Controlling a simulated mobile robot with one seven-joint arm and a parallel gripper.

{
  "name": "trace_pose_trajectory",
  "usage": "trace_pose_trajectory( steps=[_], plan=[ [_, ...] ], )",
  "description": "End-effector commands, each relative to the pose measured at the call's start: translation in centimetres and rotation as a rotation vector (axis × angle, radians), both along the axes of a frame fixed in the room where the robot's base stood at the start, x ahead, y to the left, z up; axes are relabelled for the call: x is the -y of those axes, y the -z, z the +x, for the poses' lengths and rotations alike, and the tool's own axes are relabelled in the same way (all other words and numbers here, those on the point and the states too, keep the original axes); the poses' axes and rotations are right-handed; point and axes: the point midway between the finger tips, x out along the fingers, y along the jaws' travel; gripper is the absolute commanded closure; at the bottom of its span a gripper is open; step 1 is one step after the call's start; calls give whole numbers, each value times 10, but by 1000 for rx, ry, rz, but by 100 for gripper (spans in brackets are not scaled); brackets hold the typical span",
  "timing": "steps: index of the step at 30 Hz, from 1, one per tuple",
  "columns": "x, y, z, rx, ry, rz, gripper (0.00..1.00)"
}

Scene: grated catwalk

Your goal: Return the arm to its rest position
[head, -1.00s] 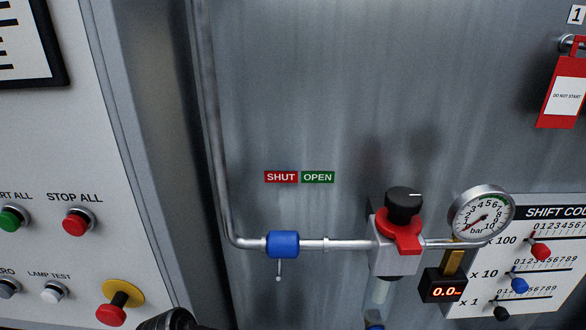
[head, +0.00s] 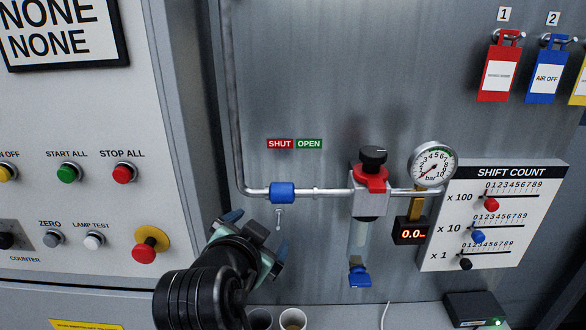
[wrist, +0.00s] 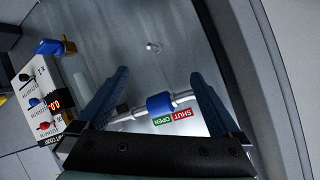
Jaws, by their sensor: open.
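My gripper (head: 256,232) is in the lower middle of the head view, just below and left of the blue valve (head: 283,192) on the horizontal pipe. Its two fingers are spread with nothing between them. In the wrist view my gripper (wrist: 158,92) is open, and the blue valve (wrist: 160,104) shows in the gap between the fingers, farther off. My black arm runs down to the bottom edge of the head view.
A regulator with a red ring (head: 371,180), a gauge (head: 433,166) and a shift count board (head: 500,212) are to the right. A button panel (head: 100,120) is to the left. Two cups (head: 293,319) stand below, close to my arm.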

Motion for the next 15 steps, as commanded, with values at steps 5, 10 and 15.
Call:
trace_pose_trajectory(
  steps=[5,10,15],
  plan=[
    [18,-133,-10,406,-110,-154,0],
    [36,-248,-61,776,-120,-354,0],
    [49,-324,-126,1056,-64,-532,0]
  ],
)
